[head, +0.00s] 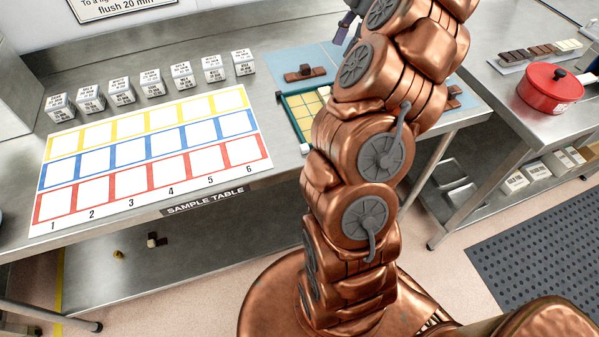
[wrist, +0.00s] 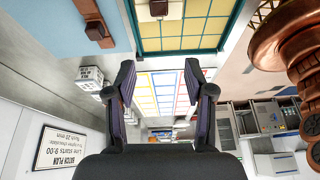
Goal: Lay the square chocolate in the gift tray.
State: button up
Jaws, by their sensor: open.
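The gift tray, with a green rim (head: 283,108) and pale yellow compartments, lies on the sample table, partly behind my arm. It also shows at the top of the wrist view, by its green rim (wrist: 185,52). A small brown piece (wrist: 158,8) shows at the tray's upper edge there. Brown chocolate pieces (head: 304,72) sit on a blue mat behind the tray; a brown piece on blue shows in the wrist view (wrist: 95,31). I cannot tell which piece is the square chocolate. My gripper (wrist: 158,75) is open and empty, apart from the tray; my arm mostly hides it in the head view.
A sheet with yellow, blue and red squares (head: 150,160) covers the table's left side. Several small labelled white blocks (head: 150,80) line up behind it. More brown pieces (head: 453,97) lie right of my arm. A red pot (head: 550,88) stands on the right counter.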

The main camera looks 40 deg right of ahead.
jog(key=s+a+r+m+g+h, duration=0.1)
jog(key=a+m, duration=0.1)
jog(key=a, duration=1)
jog(key=s+a+r+m+g, duration=0.1)
jog(key=a+r+m, duration=0.1)
jog(key=a, duration=1.1)
jog(key=s+a+f+m+h, duration=0.1)
jog(key=s+a+f+m, duration=0.2)
jog(key=s, duration=0.4)
jog(key=s+a+f+m+h, duration=0.1)
jog(key=s+a+f+m, duration=0.2)
jog(key=s, duration=0.4)
jog(key=s+a+f+m+g+h, duration=0.1)
jog(key=s+a+f+m, duration=0.2)
jog(key=s, duration=0.4)
jog(key=shift+s+f+m, duration=0.25)
jog(key=shift+f+m, duration=0.25)
jog(key=shift+f, duration=0.1)
jog(key=shift+a, duration=0.1)
